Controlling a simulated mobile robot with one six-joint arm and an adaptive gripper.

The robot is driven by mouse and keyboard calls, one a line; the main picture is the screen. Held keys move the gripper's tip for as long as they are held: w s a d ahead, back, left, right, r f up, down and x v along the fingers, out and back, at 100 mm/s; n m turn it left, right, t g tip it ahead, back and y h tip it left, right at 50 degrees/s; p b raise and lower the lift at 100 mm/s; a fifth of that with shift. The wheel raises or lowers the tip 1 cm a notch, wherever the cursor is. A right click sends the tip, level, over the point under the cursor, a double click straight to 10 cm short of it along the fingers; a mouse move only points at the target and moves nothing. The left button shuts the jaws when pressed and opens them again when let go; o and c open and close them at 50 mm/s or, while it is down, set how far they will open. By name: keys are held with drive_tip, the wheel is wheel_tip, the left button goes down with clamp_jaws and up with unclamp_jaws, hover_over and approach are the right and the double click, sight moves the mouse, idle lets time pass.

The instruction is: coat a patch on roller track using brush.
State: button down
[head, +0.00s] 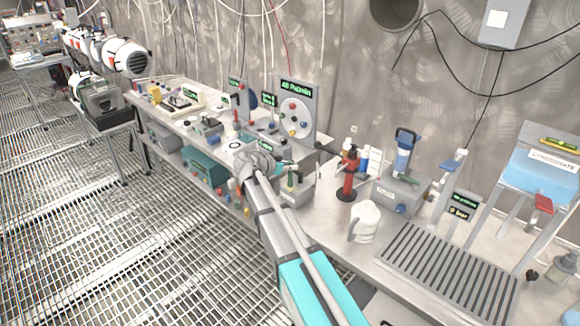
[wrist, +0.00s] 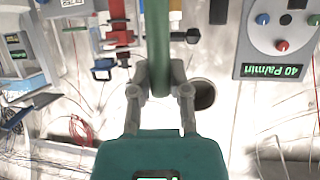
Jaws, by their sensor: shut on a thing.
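In the wrist view my gripper (wrist: 159,82) is shut on a green upright handle (wrist: 158,40), which I take to be the brush. Its bristles are out of frame there. In the head view my wrist is over the bench's middle, and a small green handle (head: 291,180) shows just beside it, at a grey block. The fingers are too small to make out there. A grey unit with parallel bars (head: 450,272), likely the roller track, lies on the bench at the right front, well apart from my gripper. No coated patch can be told on it.
A white jug (head: 364,222), a red-and-black stand (head: 348,180) and a blue-topped device (head: 403,160) stand between my wrist and the bars. A dial panel (head: 297,112) stands behind my wrist. A raised blue tray (head: 545,178) stands at right.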

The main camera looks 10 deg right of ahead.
drive_tip(key=shift+f+b, duration=0.45)
drive_tip(key=shift+f, duration=0.05)
drive_tip(key=shift+d, duration=0.1)
idle(0.3)
drive_tip(key=shift+w+d+r, duration=0.1)
drive_tip(key=shift+w+d, duration=0.5)
drive_tip(key=shift+d, duration=0.2)
drive_tip(key=shift+w+d, duration=0.55)
drive_tip(key=shift+d, duration=0.2)
drive_tip(key=shift+w+a, duration=0.35)
drive_tip(key=shift+w, duration=0.1)
drive_tip(key=shift+s+a, duration=0.6)
drive_tip(key=shift+a, duration=0.2)
drive_tip(key=shift+s+a, duration=0.6)
drive_tip(key=shift+a, duration=0.2)
